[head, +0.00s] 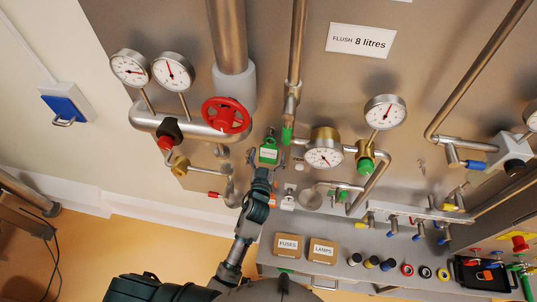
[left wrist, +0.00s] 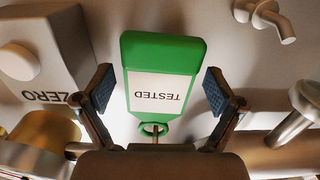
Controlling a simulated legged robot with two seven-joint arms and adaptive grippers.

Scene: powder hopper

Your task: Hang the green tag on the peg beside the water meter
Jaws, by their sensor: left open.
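The green tag (head: 268,155) has a white label reading TESTED. It is upright against the metal panel, just left of the brass water meter (head: 323,157). In the left wrist view the tag (left wrist: 160,55) shows upside down. Its ring (left wrist: 153,129) appears to be around a thin peg (left wrist: 155,139). My left gripper (head: 265,163) is open at the tag. In the left wrist view its fingers (left wrist: 158,88) stand on either side of the tag, with a visible gap on each side. The right gripper is not in view.
A red handwheel (head: 226,114) is left of the tag. A box marked ZERO (left wrist: 40,50) and a brass part (left wrist: 45,130) are close to one finger. Metal pipes run nearby. Boxes marked FUSES (head: 288,246) and LAMPS (head: 323,250) sit on the shelf below.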

